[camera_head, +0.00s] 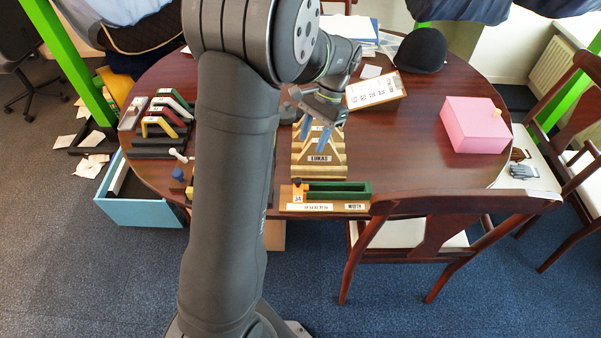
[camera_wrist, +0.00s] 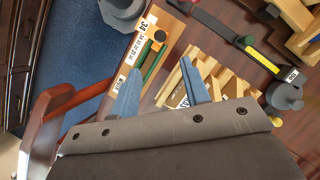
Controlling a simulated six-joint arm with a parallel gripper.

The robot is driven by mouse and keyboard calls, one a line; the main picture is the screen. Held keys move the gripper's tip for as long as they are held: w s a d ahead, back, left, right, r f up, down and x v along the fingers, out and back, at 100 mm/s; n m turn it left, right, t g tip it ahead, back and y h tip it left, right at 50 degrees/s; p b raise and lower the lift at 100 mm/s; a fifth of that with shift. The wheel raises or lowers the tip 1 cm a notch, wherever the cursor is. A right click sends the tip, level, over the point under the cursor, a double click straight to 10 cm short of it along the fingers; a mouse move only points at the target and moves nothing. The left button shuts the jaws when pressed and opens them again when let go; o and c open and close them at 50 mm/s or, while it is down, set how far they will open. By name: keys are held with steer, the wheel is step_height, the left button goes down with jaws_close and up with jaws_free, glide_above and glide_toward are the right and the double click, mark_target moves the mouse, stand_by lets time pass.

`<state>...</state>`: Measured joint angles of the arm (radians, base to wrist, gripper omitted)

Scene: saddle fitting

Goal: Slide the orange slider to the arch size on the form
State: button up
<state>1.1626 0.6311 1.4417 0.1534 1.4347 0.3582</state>
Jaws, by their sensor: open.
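The orange slider (camera_head: 298,182) sits at the left end of a green slot (camera_head: 338,188) on a wooden width gauge (camera_head: 356,207) at the table's front edge. In the wrist view the slider (camera_wrist: 160,37) shows a dark round top at one end of the slot. A white form (camera_head: 372,90) lies on a slanted stand behind; its writing is too small to read. My gripper (camera_head: 316,131) is open and empty above the wooden saddle tree labelled LUKAS (camera_head: 328,170), behind the gauge.
Coloured arches (camera_head: 165,112) stand on a rack at the left. A pink box (camera_head: 474,125) and a black helmet (camera_head: 421,50) are at the right and back. A chair back (camera_head: 440,203) is close to the gauge's right end. The table between tree and pink box is clear.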

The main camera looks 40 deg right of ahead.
mark_target(298, 180)
steer(key=x, duration=1.2)
steer(key=shift+f, duration=0.2)
jaws_close()
